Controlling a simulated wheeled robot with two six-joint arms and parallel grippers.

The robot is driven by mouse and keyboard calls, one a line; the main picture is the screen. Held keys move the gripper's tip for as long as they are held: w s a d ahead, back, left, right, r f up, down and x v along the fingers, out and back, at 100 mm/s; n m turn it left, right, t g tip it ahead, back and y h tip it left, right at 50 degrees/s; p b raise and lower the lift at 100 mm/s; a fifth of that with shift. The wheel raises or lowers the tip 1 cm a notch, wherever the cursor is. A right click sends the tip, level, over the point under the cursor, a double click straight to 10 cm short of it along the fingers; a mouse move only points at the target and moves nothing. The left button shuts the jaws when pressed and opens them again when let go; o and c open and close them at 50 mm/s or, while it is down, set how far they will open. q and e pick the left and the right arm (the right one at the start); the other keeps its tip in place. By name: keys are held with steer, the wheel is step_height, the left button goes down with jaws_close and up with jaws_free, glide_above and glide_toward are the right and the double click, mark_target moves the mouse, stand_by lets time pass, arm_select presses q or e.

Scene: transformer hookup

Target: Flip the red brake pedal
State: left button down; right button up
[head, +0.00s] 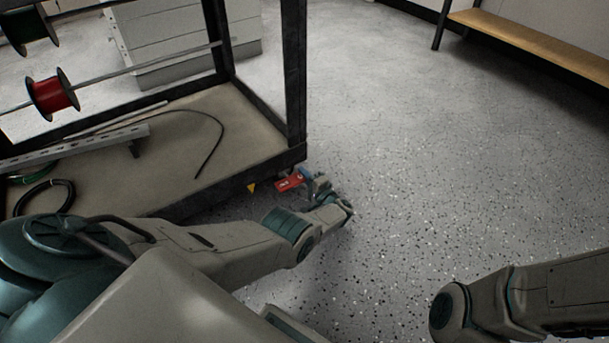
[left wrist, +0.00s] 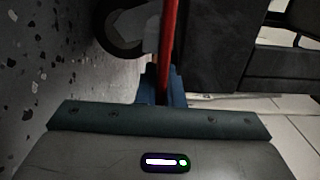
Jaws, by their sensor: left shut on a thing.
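The red brake pedal (head: 289,182) sits low at the near right corner of the dark-framed cart. In the left wrist view the pedal (left wrist: 169,40) shows as a thin red edge running up from between the fingers. My left gripper (head: 308,182) is at the pedal's right end. In the left wrist view its blue fingers (left wrist: 163,86) are shut on the pedal, one on each side. A dark caster wheel (left wrist: 120,30) shows beside the pedal. My right arm is at the lower right of the head view, but its gripper is out of the picture.
The cart's frame (head: 294,75) and deck (head: 190,150) stand at the left, with a red cable spool (head: 52,94) on a rod and a loose black cable on the deck. A wooden bench (head: 530,42) stands at the back right. The speckled floor (head: 430,150) between is clear.

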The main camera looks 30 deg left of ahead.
arm_select(q)
steer(key=shift+s+r+n+p, duration=0.15)
steer(key=shift+r+n+p, duration=0.35)
steer(key=shift+n, duration=0.5)
steer(key=shift+r+n, duration=0.1)
steer(key=shift+n, duration=0.5)
steer(key=c, duration=1.6)
jaws_free()
steer(key=shift+o, duration=0.2)
steer(key=shift+s, duration=0.1)
